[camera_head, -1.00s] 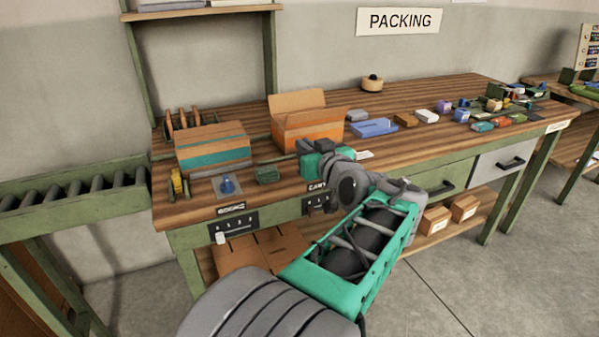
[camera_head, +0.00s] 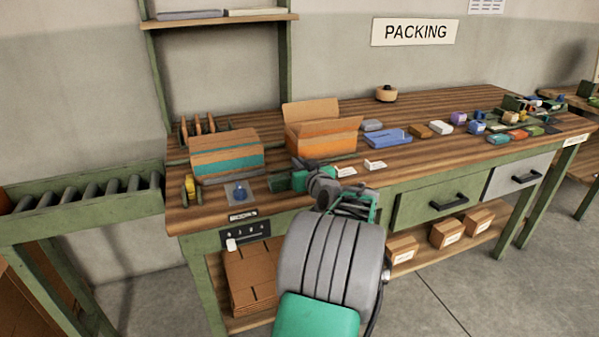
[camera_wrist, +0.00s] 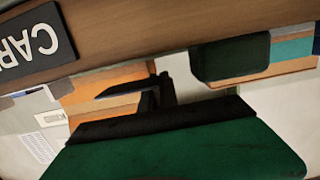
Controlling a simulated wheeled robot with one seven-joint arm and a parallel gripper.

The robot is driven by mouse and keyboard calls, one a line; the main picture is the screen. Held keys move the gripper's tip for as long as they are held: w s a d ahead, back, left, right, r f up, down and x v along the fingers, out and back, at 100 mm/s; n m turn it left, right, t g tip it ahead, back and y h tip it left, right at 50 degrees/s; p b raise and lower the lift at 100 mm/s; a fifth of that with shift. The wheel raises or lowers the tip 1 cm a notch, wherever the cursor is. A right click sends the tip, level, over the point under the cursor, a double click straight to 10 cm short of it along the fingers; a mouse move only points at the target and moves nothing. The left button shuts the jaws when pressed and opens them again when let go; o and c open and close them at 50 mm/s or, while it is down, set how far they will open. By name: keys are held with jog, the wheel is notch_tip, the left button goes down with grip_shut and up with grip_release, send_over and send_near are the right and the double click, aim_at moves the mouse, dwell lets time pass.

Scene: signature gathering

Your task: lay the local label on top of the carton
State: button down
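The closed carton (camera_head: 226,160) with a teal stripe stands at the left of the bench; part of it shows in the wrist view (camera_wrist: 292,48). An open orange carton (camera_head: 322,140) stands right of it, flaps up. Two small white labels (camera_head: 346,172) (camera_head: 375,165) lie near the bench's front edge; their print is too small to tell which is local. My gripper (camera_head: 295,180) is low over the front edge, left of the labels and in front of the orange carton. Its dark fingers (camera_wrist: 160,92) are partly hidden, and I cannot see anything held.
A dark green block (camera_head: 278,182) is close beside my gripper; it also shows in the wrist view (camera_wrist: 231,59). A blue box (camera_head: 388,138) and several small items lie to the right.

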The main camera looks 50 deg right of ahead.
notch_tip(320, 180, down, 2)
jog(key=shift+f, duration=0.2)
jog(key=shift+s+f+b, duration=0.1)
jog(key=shift+f+b, duration=0.15)
jog(key=shift+b, duration=0.2)
jog(key=c, duration=1.6)
grip_release()
jog(key=shift+r, duration=0.15)
